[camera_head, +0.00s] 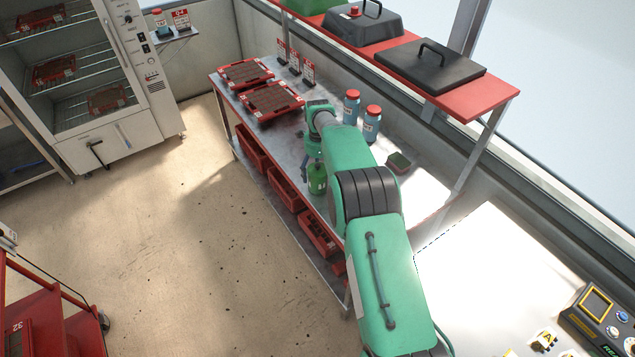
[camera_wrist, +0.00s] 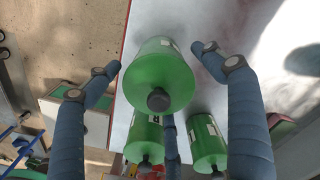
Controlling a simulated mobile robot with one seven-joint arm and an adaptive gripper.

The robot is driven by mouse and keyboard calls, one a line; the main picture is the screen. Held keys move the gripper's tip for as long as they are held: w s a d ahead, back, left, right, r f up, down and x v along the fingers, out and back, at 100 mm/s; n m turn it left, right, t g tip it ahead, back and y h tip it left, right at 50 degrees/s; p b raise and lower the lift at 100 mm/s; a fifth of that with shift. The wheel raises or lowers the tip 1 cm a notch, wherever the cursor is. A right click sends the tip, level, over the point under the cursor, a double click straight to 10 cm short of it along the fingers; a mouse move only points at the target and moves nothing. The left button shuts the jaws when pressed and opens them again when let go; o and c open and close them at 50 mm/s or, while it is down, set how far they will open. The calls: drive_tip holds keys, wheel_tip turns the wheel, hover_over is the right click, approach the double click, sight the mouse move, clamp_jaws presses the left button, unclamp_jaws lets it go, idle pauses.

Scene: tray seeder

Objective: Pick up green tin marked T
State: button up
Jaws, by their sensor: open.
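Three green tins show in the wrist view. The nearest tin (camera_wrist: 160,75) is between my gripper's (camera_wrist: 155,58) open blue fingers, with a gap on both sides; its pale label is turned away, so I cannot read its letter. A second tin (camera_wrist: 136,140) at lower left has a white label with a letter that looks like R. A third tin (camera_wrist: 208,150) at lower right has a label I cannot read. In the head view a green tin (camera_head: 317,182) stands on the bench just below my gripper (camera_head: 312,160); my arm hides part of that area.
Red bins (camera_head: 318,232) sit underneath.

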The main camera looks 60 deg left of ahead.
sight(317, 165)
drive_tip(key=shift+s+f+b, duration=0.1)
drive_tip(key=shift+f+b, duration=0.25)
drive_tip(key=shift+f, duration=2.25)
drive_tip(key=shift+a, duration=0.1)
drive_tip(key=c, duration=1.5)
drive_tip(key=shift+r, duration=0.15)
drive_tip(key=shift+r+p, duration=0.55)
drive_tip(key=shift+r, duration=4.35)
